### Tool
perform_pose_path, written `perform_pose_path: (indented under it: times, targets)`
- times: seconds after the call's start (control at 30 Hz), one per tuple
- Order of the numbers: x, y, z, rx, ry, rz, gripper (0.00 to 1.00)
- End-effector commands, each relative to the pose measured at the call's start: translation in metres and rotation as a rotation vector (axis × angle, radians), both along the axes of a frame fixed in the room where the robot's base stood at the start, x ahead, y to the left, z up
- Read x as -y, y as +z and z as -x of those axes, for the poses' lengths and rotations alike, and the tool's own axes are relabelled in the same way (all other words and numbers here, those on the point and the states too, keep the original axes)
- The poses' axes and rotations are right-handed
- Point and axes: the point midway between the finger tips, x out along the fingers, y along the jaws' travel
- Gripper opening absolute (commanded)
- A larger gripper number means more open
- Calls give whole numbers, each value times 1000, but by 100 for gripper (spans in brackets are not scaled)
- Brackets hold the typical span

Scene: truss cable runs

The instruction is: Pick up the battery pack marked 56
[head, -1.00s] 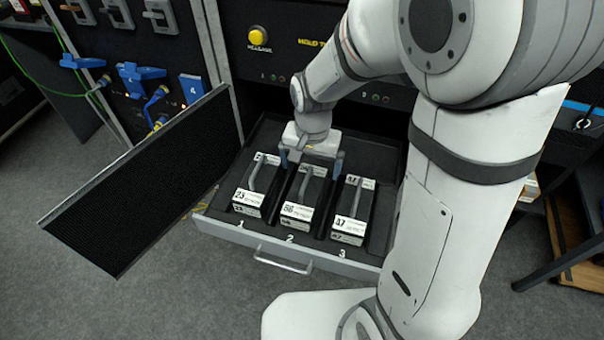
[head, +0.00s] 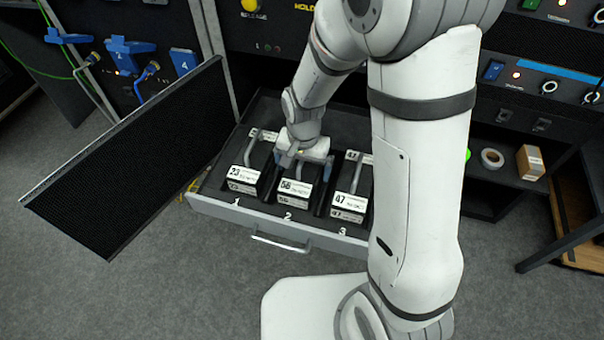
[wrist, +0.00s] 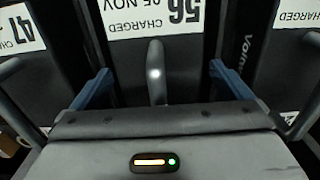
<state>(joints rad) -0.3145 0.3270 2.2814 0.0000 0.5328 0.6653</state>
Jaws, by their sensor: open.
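The battery pack marked 56 (head: 293,188) sits in the middle slot, numbered 2, of an open drawer (head: 222,209). It is black with white labels and a grey handle on top. My gripper (head: 303,172) is over this pack, pointing down. In the wrist view the label of pack 56 (wrist: 150,18) reads upside down at the top. Its handle (wrist: 156,72) lies between the two blue fingers of my gripper (wrist: 161,88). The fingers are apart, one on each side, with gaps to the handle. My gripper hides part of the pack in the head view.
Pack 23 (head: 244,178) stands in slot 1 to the left, and pack 47 (head: 350,205) in slot 3 to the right. A black mesh door (head: 125,160) stands open at the left. Tape and a box (head: 530,162) sit on a shelf at right.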

Motion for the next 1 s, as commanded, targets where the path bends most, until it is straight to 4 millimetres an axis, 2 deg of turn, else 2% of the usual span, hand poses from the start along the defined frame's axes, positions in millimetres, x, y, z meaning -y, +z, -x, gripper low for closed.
perform_pose_path:
  times: [0.07,1.0]
  targets:
    - [0,0,0,0,1,0,96]
    - [-1,1,0,0,2,0,19]
